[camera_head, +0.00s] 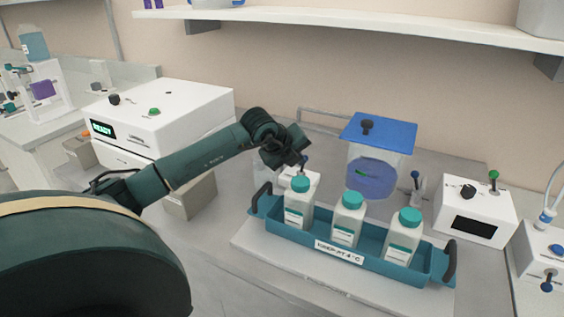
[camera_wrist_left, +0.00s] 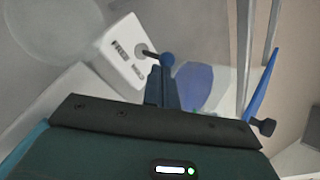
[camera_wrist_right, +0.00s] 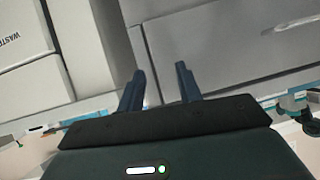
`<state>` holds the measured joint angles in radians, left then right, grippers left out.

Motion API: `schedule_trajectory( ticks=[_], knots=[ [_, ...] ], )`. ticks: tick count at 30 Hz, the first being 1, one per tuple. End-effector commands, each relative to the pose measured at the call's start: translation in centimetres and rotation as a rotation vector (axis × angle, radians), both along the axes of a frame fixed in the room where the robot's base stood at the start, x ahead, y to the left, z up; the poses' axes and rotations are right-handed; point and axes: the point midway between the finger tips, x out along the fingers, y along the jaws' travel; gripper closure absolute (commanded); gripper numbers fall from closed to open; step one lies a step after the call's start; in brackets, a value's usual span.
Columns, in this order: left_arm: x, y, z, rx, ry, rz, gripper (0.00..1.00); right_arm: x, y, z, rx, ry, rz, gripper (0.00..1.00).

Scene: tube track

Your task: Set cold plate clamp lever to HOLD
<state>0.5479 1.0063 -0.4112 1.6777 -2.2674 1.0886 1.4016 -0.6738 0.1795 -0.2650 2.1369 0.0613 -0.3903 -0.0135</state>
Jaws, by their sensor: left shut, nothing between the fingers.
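I cannot tell which label the lever stands at. In the head view the white block (camera_head: 313,178) is partly hidden behind a bottle, beside the blue tray. My left gripper (camera_wrist_left: 161,76) is shut and empty, its fingertips right by the knob; contact is unclear. It also shows in the head view (camera_head: 302,162). My right gripper (camera_wrist_right: 161,78) is open and empty.
A blue tray (camera_head: 340,262) with three teal-capped bottles stands in front of the lever block. A blue-lidded clear container (camera_head: 378,135) stands behind it. A white device (camera_head: 475,212) is at the right, another (camera_head: 165,115) at the left. A shelf (camera_head: 380,27) runs overhead.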

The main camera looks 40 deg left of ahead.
Motion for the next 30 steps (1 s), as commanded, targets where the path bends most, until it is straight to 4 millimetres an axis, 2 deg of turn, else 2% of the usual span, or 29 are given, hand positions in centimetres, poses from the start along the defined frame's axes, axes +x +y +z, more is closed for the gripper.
schedule_trajectory(
  ticks=[13, 24, 30],
  knots=[
    [0.1, -0.3, 0.1, 0.0, 0.0, 0.001, 1.0, 0.0, 0.0, -0.1, 0.01, -0.001, -0.003, 0.65],
    [0.1, -0.3, 1.6, 0.0, -0.002, 0.0, 1.0, 0.0, -0.1, 0.6, 0.007, -0.002, -0.004, 0.65],
    [0.1, -0.3, 1.6, 0.0, -0.001, 0.0, 1.0, 0.0, -0.1, 0.6, 0.006, -0.002, -0.005, 0.65]
  ],
)
